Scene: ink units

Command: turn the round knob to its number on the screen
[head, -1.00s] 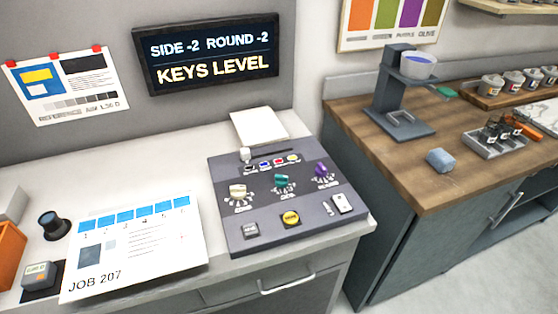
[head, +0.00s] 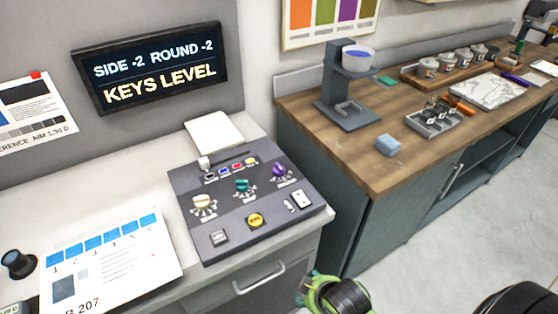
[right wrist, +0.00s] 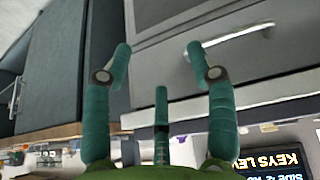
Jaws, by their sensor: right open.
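The dark screen (head: 150,68) on the wall reads "SIDE -2 ROUND -2" above "KEYS LEVEL". It also shows upside down in the right wrist view (right wrist: 262,160). The grey console (head: 225,222) on the counter carries a cream knob (head: 204,202), a teal knob (head: 242,186) and a purple knob (head: 279,169), each with marks around it. The marks and exact knob shapes are too small to read. My right gripper (right wrist: 159,50) is open and empty, in front of the drawer fronts and apart from the console. My left gripper is out of view.
The console also has a yellow button (head: 255,220), a grey button (head: 219,237), a white switch (head: 302,199) and small coloured buttons. A printed sheet (head: 115,265) lies to its left. A drawer handle (head: 260,278) juts out below. A wooden-topped bench (head: 300,105) stands right.

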